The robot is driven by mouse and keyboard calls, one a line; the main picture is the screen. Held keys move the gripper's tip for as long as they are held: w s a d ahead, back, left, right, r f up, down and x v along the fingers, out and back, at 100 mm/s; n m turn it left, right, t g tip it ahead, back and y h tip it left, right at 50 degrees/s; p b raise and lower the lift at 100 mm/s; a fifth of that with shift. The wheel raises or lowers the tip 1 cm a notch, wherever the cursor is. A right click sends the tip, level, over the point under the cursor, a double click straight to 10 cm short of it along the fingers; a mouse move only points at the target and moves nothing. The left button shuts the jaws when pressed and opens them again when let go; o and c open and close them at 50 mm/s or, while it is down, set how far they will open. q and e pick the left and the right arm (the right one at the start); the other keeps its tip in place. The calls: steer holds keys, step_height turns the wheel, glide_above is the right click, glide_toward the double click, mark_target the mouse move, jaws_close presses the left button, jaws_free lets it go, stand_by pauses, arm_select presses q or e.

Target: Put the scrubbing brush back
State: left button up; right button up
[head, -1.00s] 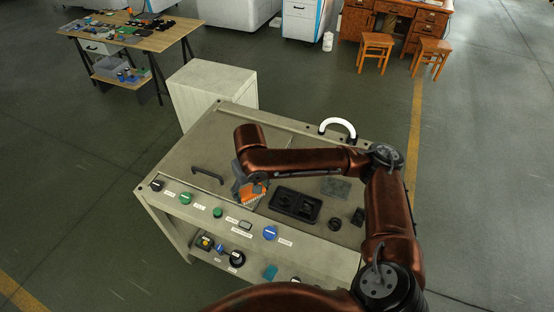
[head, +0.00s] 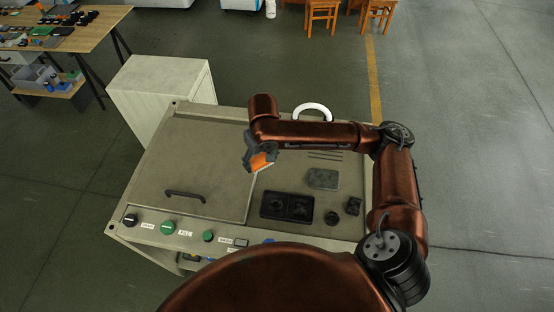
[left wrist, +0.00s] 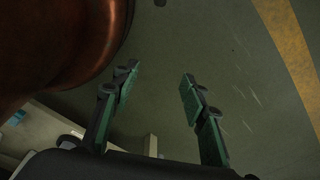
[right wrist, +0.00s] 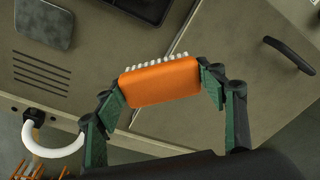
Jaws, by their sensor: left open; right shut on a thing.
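The scrubbing brush (right wrist: 160,83) has an orange body and white bristles. My right gripper (right wrist: 165,88) is shut on it, with one finger at each end of the orange body. In the head view the brush (head: 262,161) shows below the right gripper (head: 258,155), over the machine top (head: 225,222) near the right edge of the lid. In the right wrist view the bristles point away from the gripper. My left gripper (left wrist: 158,95) is open and empty over the floor; it does not show in the head view.
On the machine top are a black two-part tray (head: 287,207), a grey pad (head: 322,179) and small dark blocks (head: 353,206). A dark lid handle (head: 186,195) and a white curved tube (head: 313,108) stick up. A pale cabinet (head: 165,92) stands behind.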

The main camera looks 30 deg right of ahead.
steer(key=s+n+p, duration=0.1)
steer(key=p, duration=0.1)
steer(key=s+d+n+p, duration=0.1)
steer(key=shift+d+f+p, duration=0.1)
steer(key=shift+f+p, duration=0.1)
steer(key=shift+p, duration=0.15)
steer(key=s+d+f+n+p, duration=0.2)
steer(key=s+d+n+p, duration=0.1)
steer(key=p, duration=0.2)
steer(key=shift+y, duration=0.3)
steer(key=w+d+f, duration=0.1)
steer(key=w+f, duration=0.2)
steer(key=w, duration=0.1)
steer(key=w+d+f, duration=0.1)
steer(key=w+f, duration=0.2)
steer(key=w+d+f+p, duration=0.1)
steer(key=w+f, duration=0.2)
steer(key=w, duration=0.1)
steer(key=shift+w+f, duration=0.25)
steer(key=shift+w, duration=0.1)
steer(key=shift+w+f, duration=0.5)
steer(key=shift+f, duration=1.65)
steer(key=shift+f, duration=0.1)
steer(key=o, duration=1.1)
